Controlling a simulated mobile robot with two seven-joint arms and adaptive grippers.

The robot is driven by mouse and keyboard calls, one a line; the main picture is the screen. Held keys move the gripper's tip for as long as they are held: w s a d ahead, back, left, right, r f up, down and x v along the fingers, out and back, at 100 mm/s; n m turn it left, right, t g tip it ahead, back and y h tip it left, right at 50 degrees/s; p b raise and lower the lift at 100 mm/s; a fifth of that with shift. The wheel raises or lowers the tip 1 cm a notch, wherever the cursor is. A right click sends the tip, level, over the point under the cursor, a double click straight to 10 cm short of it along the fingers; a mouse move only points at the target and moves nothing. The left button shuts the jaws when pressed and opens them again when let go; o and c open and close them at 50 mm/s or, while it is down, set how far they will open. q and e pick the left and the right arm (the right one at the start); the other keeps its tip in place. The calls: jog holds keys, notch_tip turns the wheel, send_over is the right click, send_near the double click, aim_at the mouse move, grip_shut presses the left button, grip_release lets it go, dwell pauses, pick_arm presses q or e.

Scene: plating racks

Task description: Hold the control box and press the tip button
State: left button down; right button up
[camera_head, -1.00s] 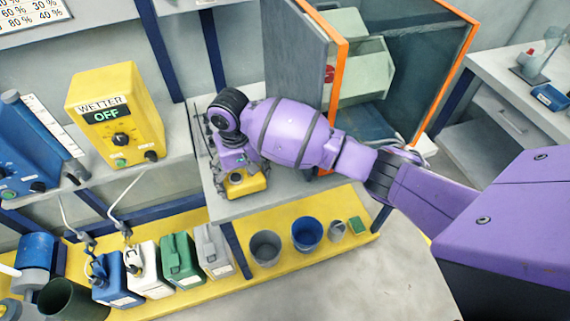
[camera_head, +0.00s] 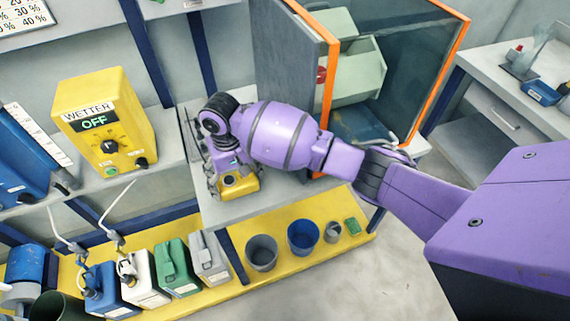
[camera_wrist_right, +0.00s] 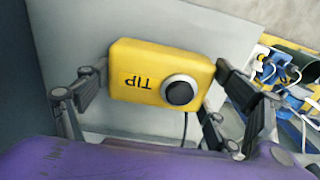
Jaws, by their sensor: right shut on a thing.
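The yellow control box (camera_head: 238,186) is at the front left of the grey bench, below my right gripper (camera_head: 231,174). In the right wrist view the box (camera_wrist_right: 150,72) shows its "TIP" label, upside down, and a round black tip button (camera_wrist_right: 179,92) with a pale ring. The two fingers of my right gripper (camera_wrist_right: 162,80) are shut on the box's two short sides, and nothing covers the button. A dark cable runs from the box. I cannot tell whether the box rests on the bench or is slightly lifted. My left gripper is not in view.
A yellow WETTER unit (camera_head: 105,120) reading OFF stands on the shelf at left. An orange-edged cabinet (camera_head: 330,90) stands close behind my right arm. Several canisters and buckets (camera_head: 303,236) line the yellow lower shelf (camera_head: 330,245). The floor in front is clear.

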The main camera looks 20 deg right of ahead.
jog(key=shift+w+a+f, duration=0.1)
jog(key=shift+f, duration=0.3)
jog(key=o, duration=1.4)
jog(key=shift+c, duration=0.2)
jog(key=shift+c, duration=0.5)
jog(key=c, duration=1.1)
dwell(0.4)
